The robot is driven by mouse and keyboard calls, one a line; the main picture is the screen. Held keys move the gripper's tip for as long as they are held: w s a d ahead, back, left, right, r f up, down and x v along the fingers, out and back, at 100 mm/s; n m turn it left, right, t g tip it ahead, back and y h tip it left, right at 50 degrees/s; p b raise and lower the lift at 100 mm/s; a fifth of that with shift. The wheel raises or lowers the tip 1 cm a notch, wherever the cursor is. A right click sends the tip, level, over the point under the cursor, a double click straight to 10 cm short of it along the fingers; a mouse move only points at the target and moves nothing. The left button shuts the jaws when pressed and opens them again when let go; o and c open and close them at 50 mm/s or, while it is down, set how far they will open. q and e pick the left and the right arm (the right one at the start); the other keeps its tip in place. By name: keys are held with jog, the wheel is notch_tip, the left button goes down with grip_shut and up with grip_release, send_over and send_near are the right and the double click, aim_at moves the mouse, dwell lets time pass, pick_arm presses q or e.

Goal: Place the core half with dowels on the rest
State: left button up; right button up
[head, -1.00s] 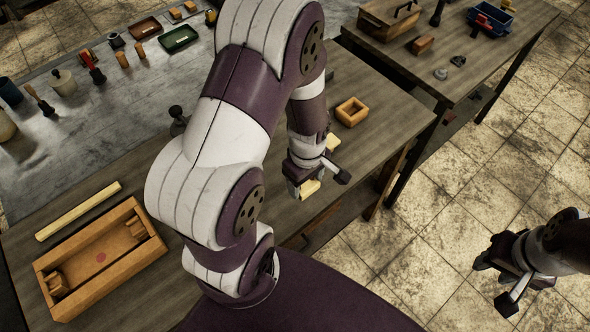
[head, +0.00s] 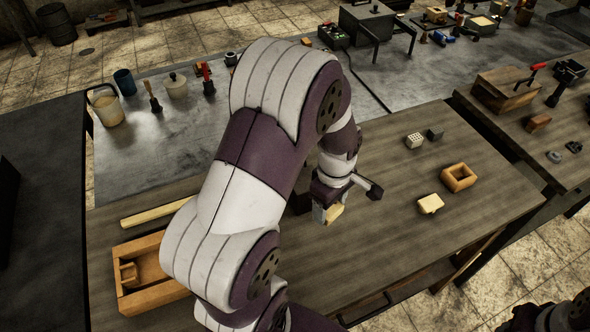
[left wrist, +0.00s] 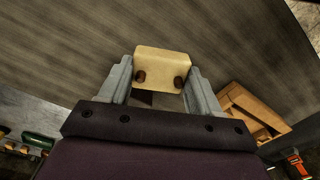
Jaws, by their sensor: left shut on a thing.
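My left gripper (head: 328,214) is shut on a cream core half (head: 334,213), above the wooden bench. In the left wrist view the core half (left wrist: 162,64) sits between the two fingers (left wrist: 158,85), with two brown dowels showing on its face. A second cream core half (head: 430,204) lies on the bench to the right, apart from the gripper. I cannot tell which thing is the rest; part of the bench is hidden behind my left arm. My right gripper (head: 530,318) is at the bottom right edge, dark and cut off.
A small open wooden frame (head: 459,177) lies right of the second core half. A white block with holes (head: 414,141) and a dark block (head: 435,133) stand behind. A long wooden box (head: 150,297), partly hidden, and a pale stick (head: 155,211) lie left. The bench's middle is clear.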

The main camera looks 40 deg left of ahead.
pick_arm(q)
jog(key=p, duration=0.3)
send_over(305, 179)
jog(key=shift+s+d+r, duration=0.15)
jog(key=shift+s+d, duration=0.1)
jog(key=shift+w+a+f+p, duration=0.1)
jog(key=shift+f+p, duration=0.05)
jog(key=shift+f, duration=0.3)
jog(key=shift+w+a+f+p, duration=0.1)
jog(key=shift+f+p, duration=0.05)
jog(key=shift+f, duration=0.3)
jog(key=shift+a+f, duration=0.15)
jog(key=shift+a, duration=0.05)
jog(key=shift+d+f, duration=0.1)
jog(key=shift+d, duration=0.05)
jog(key=o, duration=1.1)
